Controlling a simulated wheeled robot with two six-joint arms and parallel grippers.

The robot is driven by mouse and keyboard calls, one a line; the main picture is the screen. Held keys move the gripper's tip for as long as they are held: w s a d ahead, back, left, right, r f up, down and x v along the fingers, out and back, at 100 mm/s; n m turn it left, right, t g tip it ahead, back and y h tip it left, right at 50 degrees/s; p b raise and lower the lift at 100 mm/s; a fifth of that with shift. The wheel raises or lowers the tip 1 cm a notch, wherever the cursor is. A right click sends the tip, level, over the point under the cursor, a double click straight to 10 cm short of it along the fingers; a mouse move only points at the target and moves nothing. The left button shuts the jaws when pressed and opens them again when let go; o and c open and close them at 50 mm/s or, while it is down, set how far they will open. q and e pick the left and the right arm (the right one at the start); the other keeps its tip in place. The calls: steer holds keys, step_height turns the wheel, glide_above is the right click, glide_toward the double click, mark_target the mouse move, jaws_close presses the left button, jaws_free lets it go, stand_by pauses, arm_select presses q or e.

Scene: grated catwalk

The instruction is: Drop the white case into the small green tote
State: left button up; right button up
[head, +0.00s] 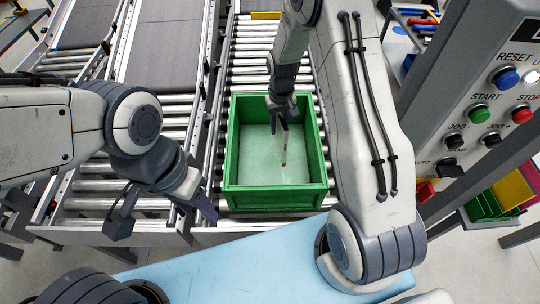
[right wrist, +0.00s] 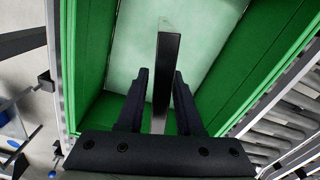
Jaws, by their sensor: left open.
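The small green tote (head: 233,150) stands on the roller conveyor in the middle of the head view, open at the top, with a pale floor. My right gripper (head: 281,118) points down into it and is shut on a thin slab, which I take to be the white case (head: 283,148). In the right wrist view the case (right wrist: 167,75) stands edge-on between the fingers (right wrist: 160,95), its near side dark in shadow, over the tote's pale floor. The fingers hide part of it. My left gripper (head: 163,215) is open and empty, left of the tote.
Roller conveyors (head: 255,65) run behind and left of the tote. A pale blue surface (head: 240,260) lies in front. A grey control panel (head: 480,95) with coloured buttons stands at the right. Green and yellow bins (head: 495,195) are below it.

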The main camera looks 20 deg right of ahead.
steer(key=shift+o, duration=0.4)
steer(key=shift+r, duration=0.25)
step_height(320, 180, up, 10)
steer(key=b, duration=0.2)
steer(key=shift+b, duration=0.4)
steer(key=s+a+r+n+b, duration=0.2)
steer(key=s+a+r+n, duration=0.2)
steer(key=s+a, duration=0.9)
steer(key=s+a+n+y, duration=0.1)
steer(key=s+a+n, duration=0.1)
steer(key=s, duration=1.4)
steer(key=shift+a+f+n+b, duration=0.3)
steer(key=shift+a+n, duration=0.05)
steer(key=shift+n, duration=0.35)
